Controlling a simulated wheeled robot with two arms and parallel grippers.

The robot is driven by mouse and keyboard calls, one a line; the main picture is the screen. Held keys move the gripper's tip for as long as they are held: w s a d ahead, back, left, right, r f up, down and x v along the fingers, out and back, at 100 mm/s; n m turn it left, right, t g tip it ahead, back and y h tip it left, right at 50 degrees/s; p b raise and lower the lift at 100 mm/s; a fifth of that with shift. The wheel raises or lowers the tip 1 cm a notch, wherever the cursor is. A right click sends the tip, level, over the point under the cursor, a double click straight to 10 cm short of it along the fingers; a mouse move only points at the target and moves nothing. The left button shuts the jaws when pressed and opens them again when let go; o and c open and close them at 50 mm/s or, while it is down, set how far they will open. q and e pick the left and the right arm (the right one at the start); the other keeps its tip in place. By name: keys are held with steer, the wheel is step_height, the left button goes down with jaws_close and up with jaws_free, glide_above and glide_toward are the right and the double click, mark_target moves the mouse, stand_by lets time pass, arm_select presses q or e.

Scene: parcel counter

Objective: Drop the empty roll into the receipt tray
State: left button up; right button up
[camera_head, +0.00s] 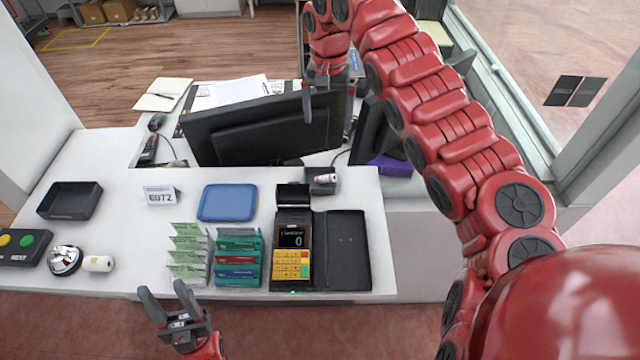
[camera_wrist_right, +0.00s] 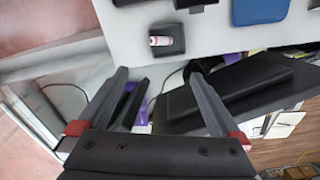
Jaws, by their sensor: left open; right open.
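A white roll (camera_head: 97,264) lies on the counter beside the silver bell at the front left. Another small white roll with a red end (camera_head: 325,178) sits in a small dark tray (camera_head: 315,189) at the counter's back edge; both roll (camera_wrist_right: 160,40) and tray (camera_wrist_right: 178,49) show in the right wrist view. I cannot tell which roll is empty. A larger black open tray (camera_head: 70,201) at the left looks empty. My left gripper (camera_head: 165,290) is open and empty at the counter's front edge, right of the bell. My right gripper (camera_head: 325,104) is open and empty above the monitor.
A silver bell (camera_head: 64,260), a button box (camera_head: 22,246), card racks (camera_head: 238,258), a payment terminal (camera_head: 292,245) and a blue tray (camera_head: 228,202) occupy the counter. A monitor (camera_head: 262,128) stands behind it. The counter between the black tray and the card racks is mostly clear.

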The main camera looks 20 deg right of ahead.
steer(key=shift+r+p, duration=1.4)
steer(key=shift+r, duration=0.85)
steer(key=shift+f, duration=0.1)
